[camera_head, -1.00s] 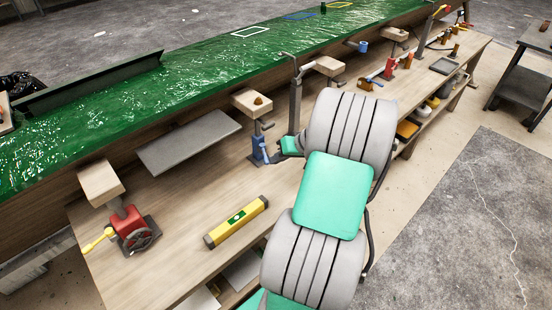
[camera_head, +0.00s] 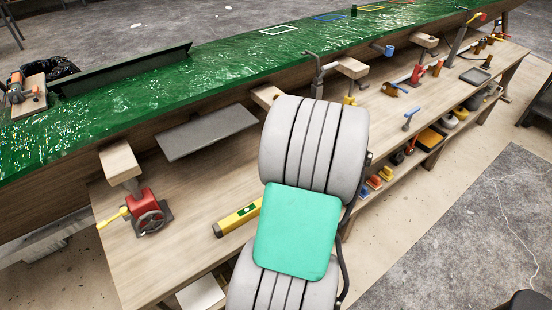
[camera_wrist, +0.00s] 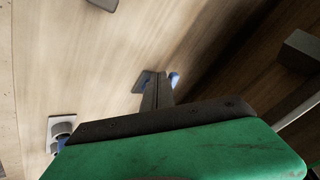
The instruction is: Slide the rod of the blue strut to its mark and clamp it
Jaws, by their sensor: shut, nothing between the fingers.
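In the head view the blue strut is hidden behind my arm; only the wooden block (camera_head: 265,97) above its place shows. In the wrist view, small blue parts of what looks like the blue strut (camera_wrist: 144,78) show just beyond my fingers. My gripper (camera_wrist: 157,82) is shut and empty, its narrow grey fingers pointing toward those parts. Whether the fingers touch them I cannot tell. The rod, its mark and the clamp cannot be made out. My gripper is hidden in the head view.
A red strut (camera_head: 145,212) with a yellow lever stands at the bench's left. A yellow level (camera_head: 238,219) lies beside my arm. A grey plate (camera_head: 207,133) sits along the green hull mould (camera_head: 120,110). A blue-handled tool (camera_head: 411,117) is on the right.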

